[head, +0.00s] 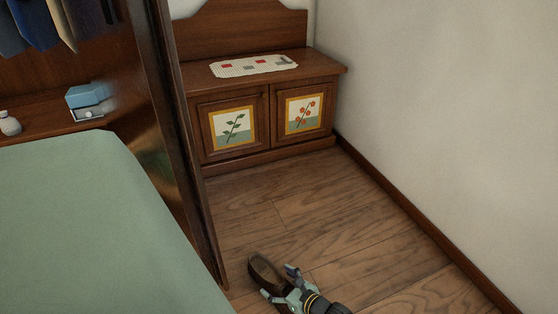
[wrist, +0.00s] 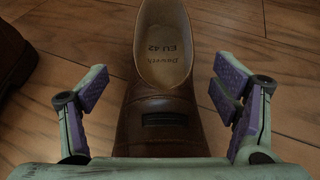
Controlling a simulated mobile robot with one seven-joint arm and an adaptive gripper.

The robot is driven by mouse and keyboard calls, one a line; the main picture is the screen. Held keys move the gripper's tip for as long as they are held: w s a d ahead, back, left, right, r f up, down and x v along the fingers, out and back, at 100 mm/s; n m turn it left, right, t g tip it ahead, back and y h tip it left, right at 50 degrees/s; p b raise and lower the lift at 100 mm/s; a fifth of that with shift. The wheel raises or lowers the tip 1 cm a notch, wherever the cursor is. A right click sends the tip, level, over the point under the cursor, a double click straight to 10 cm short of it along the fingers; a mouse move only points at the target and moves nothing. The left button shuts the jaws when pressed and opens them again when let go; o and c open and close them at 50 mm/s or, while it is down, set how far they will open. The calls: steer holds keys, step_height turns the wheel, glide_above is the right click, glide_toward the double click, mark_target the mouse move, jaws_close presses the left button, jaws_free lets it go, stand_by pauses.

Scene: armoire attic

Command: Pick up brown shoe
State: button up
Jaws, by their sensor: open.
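A brown shoe (head: 265,271) lies on the wooden floor near the bottom of the head view, beside the armoire's edge. In the wrist view the brown shoe (wrist: 165,112) points toward me, with its pale insole marked "EU 42" facing up. My gripper (head: 279,283) is low at the shoe in the head view. In the wrist view my gripper (wrist: 160,88) is open, with one finger on each side of the shoe and a visible gap to both. The toe of the shoe is hidden behind the gripper body.
Another brown object (wrist: 14,55) shows at the left edge of the wrist view. A low wooden cabinet (head: 262,150) with two painted doors stands at the back. A green-covered surface (head: 90,220) and a dark wooden panel (head: 178,150) bound the left. The floor (head: 345,215) toward the right wall is clear.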

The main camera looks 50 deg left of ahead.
steer(key=shift+c, duration=0.2)
steer(key=c, duration=1.5)
steer(key=shift+a, duration=0.1)
steer(key=shift+c, duration=0.3)
steer(key=shift+r, duration=0.15)
